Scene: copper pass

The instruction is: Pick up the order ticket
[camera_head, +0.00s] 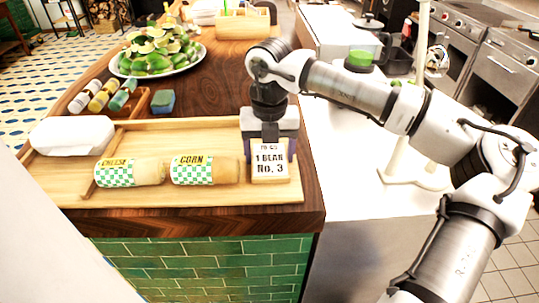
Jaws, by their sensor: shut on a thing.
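The order ticket (269,161) is a small white card with dark print reading "1 BEAN No. 3". It stands upright at the right end of the wooden tray, facing the camera. My gripper (270,145) points down directly behind and above the ticket, and is shut on it. The ticket covers most of the fingertips. I cannot tell whether the ticket's lower edge touches the tray.
The wooden tray (140,198) also holds two checkered wraps, labelled cheese (128,172) and corn (204,170), and a white box (72,136). Behind are bottles (103,95), a sponge (163,101) and a lime platter (157,73). A white counter (345,190) lies right.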

